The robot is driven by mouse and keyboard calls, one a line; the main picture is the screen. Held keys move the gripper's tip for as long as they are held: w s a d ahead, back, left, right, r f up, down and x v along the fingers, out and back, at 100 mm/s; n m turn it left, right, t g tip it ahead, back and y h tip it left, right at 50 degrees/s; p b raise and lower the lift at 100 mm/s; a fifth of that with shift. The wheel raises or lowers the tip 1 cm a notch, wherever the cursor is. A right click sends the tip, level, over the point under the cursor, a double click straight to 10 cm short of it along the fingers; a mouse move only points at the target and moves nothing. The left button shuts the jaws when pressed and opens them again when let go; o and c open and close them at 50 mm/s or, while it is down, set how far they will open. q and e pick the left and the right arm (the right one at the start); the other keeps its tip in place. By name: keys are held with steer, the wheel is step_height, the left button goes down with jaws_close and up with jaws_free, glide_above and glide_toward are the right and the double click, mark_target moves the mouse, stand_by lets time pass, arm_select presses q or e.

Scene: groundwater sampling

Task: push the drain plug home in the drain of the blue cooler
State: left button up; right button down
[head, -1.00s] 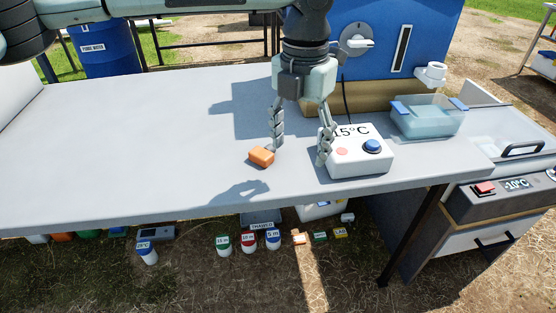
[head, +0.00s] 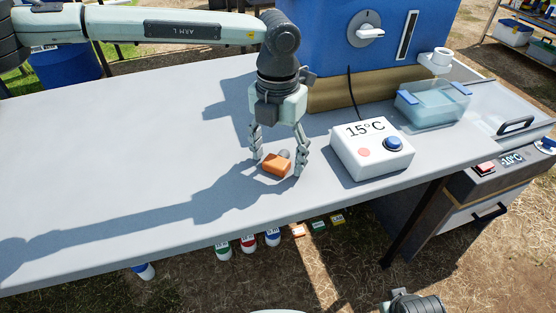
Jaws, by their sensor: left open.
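My left gripper (head: 278,163) is open and points down at the table, with its fingers on either side of a small orange block (head: 276,165). I cannot tell whether the fingers touch it. A small grey rounded thing (head: 284,154) shows just behind the block; I cannot tell what it is. No piece is clearly recognisable as the drain plug. A large blue box (head: 330,35) with a dial and a white spout (head: 436,60) stands at the back; I cannot tell whether it is the cooler, and no drain hole is clear. My right gripper's fingers are not in view.
A white box marked 15°C (head: 372,160) with a blue knob stands right of my left gripper. A clear tub (head: 433,108) with blue handles is behind it. The grey table (head: 110,150) is clear on the left. Small bottles (head: 248,244) stand below its front edge.

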arm_select(q)
steer(key=c, duration=1.1)
steer(key=shift+c, duration=0.3)
steer(key=shift+r, duration=0.15)
